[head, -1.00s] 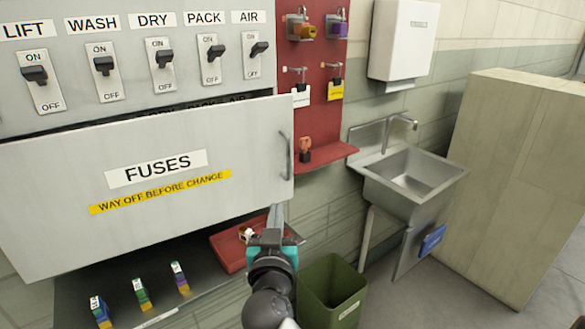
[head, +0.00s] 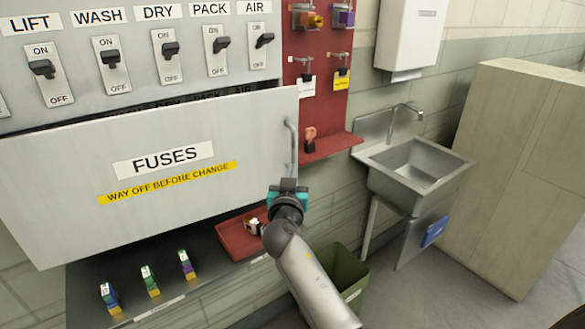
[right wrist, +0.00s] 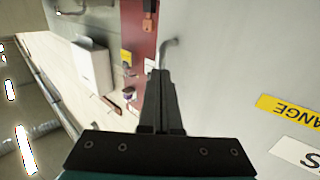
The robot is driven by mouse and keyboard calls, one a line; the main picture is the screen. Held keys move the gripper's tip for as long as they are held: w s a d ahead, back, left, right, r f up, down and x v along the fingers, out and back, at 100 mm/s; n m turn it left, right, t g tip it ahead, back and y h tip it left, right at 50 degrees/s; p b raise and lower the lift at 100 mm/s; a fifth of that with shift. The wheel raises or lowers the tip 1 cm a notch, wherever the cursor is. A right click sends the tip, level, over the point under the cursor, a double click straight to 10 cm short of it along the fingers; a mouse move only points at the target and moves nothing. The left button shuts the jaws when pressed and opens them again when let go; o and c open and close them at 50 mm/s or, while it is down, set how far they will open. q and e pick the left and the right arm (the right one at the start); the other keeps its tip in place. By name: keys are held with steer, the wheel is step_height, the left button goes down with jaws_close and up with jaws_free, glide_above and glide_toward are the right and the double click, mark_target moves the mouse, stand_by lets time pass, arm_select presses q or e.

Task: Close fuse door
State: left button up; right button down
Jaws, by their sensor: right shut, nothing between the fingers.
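The fuse door (head: 70,190) is a wide pale grey panel marked FUSES, with a yellow strip below the label. It stands swung out from the grey switch panel, with a dark gap along its top edge. Its grey bar handle (head: 291,148) is near the right edge. My right gripper (head: 289,182) is shut and empty, at the door's lower right beside the handle's lower end; I cannot tell whether it touches. In the right wrist view the shut fingers (right wrist: 161,92) point along the door face (right wrist: 235,60) towards the handle (right wrist: 168,50). My left gripper is not in view.
Below the door, a shelf (head: 85,280) holds several coloured fuses (head: 150,281) and a red tray (head: 234,240). A red lock board (head: 318,110), a steel sink (head: 415,165), a green bin (head: 345,270) and a tall beige cabinet (head: 520,170) stand to the right.

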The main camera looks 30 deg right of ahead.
steer(key=shift+w+d, duration=0.4)
steer(key=shift+w, duration=0.2)
